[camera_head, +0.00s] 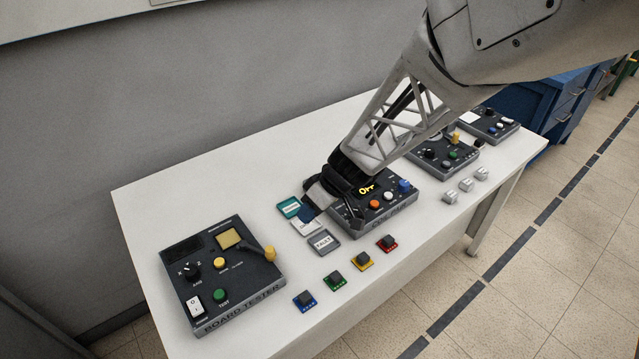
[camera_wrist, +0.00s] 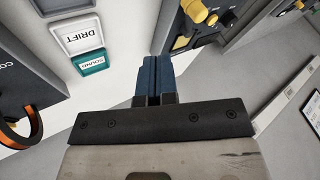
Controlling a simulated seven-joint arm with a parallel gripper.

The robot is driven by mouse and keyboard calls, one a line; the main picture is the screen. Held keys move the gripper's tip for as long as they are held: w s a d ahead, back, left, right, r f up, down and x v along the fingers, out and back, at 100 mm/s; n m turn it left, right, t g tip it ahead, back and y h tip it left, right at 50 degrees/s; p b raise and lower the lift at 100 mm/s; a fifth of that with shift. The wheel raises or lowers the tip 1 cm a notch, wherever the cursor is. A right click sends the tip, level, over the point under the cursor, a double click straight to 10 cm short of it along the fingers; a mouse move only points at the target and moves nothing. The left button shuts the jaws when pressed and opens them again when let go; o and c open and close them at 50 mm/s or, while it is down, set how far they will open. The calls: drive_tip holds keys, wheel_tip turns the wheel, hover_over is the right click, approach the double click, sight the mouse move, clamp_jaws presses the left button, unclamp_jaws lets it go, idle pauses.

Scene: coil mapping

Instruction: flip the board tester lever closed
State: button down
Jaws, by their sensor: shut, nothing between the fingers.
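The board tester (camera_head: 210,295) is a dark box at the near left of the white table. Its lever (camera_head: 268,253) has a yellow knob and sticks out at the box's right side, beside a yellow square pad. In the wrist view the yellow knob (camera_wrist: 196,10) shows at the top, on a dark box. My gripper (camera_head: 309,212) is above the tiles between the board tester and the middle device, apart from the lever. Its blue fingers (camera_wrist: 153,78) are together and empty in the wrist view. In the head view my wrist partly hides the middle device.
The middle device (camera_head: 350,232) has a lit display and coloured buttons. A teal tile (camera_head: 289,207) and a grey tile (camera_head: 323,241) lie beside it. Several small coloured chips (camera_head: 334,281) lie along the front. More devices (camera_head: 450,160) stand at the right. A wall borders the back.

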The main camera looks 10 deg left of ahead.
sight(270, 255)
drive_tip(key=x, duration=0.2)
drive_tip(key=s+x, duration=0.1)
drive_tip(key=x, duration=0.3)
drive_tip(key=shift+s+a, duration=0.2)
drive_tip(key=shift+a, duration=0.2)
drive_tip(key=shift+s+a, duration=0.3)
drive_tip(key=shift+s, duration=0.2)
drive_tip(key=shift+s+a, duration=0.35)
drive_tip(key=shift+s, duration=0.15)
drive_tip(key=shift+s+m+t, duration=0.3)
drive_tip(key=shift+s+m, duration=0.15)
drive_tip(key=shift+m, duration=0.05)
drive_tip(key=shift+s+a+m+t, duration=0.1)
drive_tip(key=shift+s+m+t, duration=0.35)
drive_tip(key=shift+s+m, duration=0.25)
drive_tip(key=shift+s+a+m+t, duration=0.15)
drive_tip(key=shift+s+m+t, duration=0.3)
drive_tip(key=shift+s+m, duration=0.2)
drive_tip(key=shift+s+a+m+t, duration=0.4)
drive_tip(key=shift+s+m+t, duration=0.3)
drive_tip(key=shift+m, duration=0.3)
drive_tip(key=shift+s+a+m+t, duration=0.45)
drive_tip(key=shift+s+m, duration=0.3)
drive_tip(key=shift+m, duration=0.2)
drive_tip(key=shift+s+a+m+t, duration=0.45)
drive_tip(key=shift+s+m+t, duration=0.1)
drive_tip(key=shift+m, duration=0.15)
drive_tip(key=shift+s+a, duration=0.65)
drive_tip(key=shift+a, duration=0.25)
